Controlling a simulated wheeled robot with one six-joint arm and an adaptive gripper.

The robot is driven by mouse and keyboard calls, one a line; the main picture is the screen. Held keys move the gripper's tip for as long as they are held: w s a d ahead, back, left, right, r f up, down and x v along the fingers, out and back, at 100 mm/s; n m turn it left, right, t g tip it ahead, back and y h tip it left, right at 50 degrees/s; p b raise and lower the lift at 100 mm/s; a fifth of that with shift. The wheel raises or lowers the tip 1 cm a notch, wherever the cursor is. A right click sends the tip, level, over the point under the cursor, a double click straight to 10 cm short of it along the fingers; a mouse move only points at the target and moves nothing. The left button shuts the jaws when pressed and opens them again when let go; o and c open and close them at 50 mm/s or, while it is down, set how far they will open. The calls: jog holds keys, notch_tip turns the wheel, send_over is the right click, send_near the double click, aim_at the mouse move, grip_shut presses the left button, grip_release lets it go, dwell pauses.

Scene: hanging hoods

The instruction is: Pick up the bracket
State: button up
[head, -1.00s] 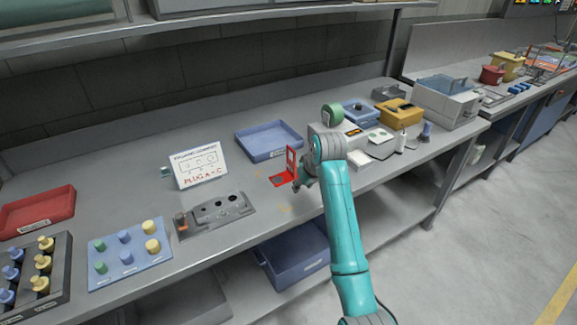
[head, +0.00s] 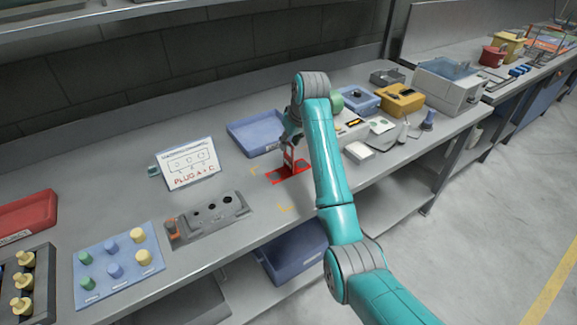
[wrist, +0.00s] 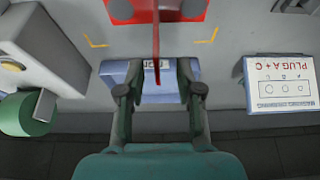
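The red bracket (head: 291,172) stands on the grey workbench, with a flat base and an upright plate. In the wrist view its upright plate (wrist: 156,45) shows edge-on between my fingers, and its base is cut off at the top edge. My gripper (wrist: 157,75) is open, with a gap on each side of the plate. In the head view my gripper (head: 289,146) points down over the upright plate, partly hiding its top. I cannot tell whether either finger touches it.
A blue tray (head: 243,139) lies behind the bracket, and a plug sign (head: 188,170) stands to the left. A grey holed fixture (head: 207,219) sits front left. White and yellow boxes (head: 399,101) stand to the right. Yellow corner marks surround the bracket.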

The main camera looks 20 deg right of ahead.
aim_at(287, 154)
jog(key=shift+x, duration=2.65)
jog(key=shift+w+d+r, duration=0.1)
jog(key=shift+w, duration=0.05)
grip_shut()
